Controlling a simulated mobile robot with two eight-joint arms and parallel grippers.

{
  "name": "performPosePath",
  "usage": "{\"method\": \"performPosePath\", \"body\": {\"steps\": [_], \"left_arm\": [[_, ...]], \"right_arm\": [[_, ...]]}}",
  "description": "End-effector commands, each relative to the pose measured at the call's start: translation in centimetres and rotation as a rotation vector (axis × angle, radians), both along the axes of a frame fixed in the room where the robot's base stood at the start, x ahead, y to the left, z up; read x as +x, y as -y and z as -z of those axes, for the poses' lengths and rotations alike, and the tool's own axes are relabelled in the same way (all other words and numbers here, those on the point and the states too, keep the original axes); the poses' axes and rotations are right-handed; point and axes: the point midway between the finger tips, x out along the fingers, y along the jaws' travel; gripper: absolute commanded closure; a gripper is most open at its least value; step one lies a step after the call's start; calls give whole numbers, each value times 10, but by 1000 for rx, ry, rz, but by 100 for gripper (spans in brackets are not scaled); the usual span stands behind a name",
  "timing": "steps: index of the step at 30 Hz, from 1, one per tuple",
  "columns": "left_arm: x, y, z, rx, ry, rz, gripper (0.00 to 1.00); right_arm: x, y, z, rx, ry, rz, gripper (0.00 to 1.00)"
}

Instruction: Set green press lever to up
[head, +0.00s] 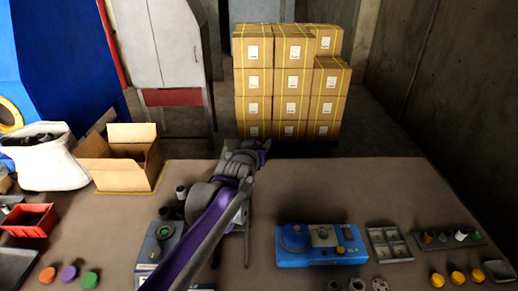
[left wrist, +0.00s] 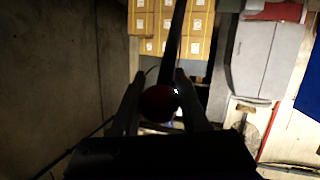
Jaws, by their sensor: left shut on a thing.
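My left gripper (head: 258,150) is raised above the table at the middle of the head view. In the left wrist view its two dark fingers (left wrist: 160,90) are closed on a dark red ball knob (left wrist: 157,102), which looks like a lever's end. A dark bar runs up from the knob in that view. The press (head: 160,240), with a blue base and a round green part, stands below and left of the gripper. My arm hides much of the press and its lever, so the lever's angle is unclear. My right gripper is out of view.
A blue fixture (head: 320,246) and a grey divided tray (head: 390,243) lie to the right on the table. An open cardboard box (head: 120,160), a white bag (head: 45,157) and a red bin (head: 30,220) are at the left. Stacked cartons (head: 290,85) stand behind.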

Motion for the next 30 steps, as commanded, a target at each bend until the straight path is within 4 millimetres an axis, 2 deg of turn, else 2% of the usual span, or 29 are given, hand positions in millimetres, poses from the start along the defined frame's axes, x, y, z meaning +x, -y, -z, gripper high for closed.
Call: {"method": "performPosePath", "body": {"steps": [6, 12, 30], "left_arm": [[27, -2, -14, 4, -147, -5, 100], [41, -2, -20, 3, -223, -3, 100], [48, -3, -24, 2, -255, -3, 100]], "right_arm": [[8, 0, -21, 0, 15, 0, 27], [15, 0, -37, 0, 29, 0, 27], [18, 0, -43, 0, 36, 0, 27]]}}
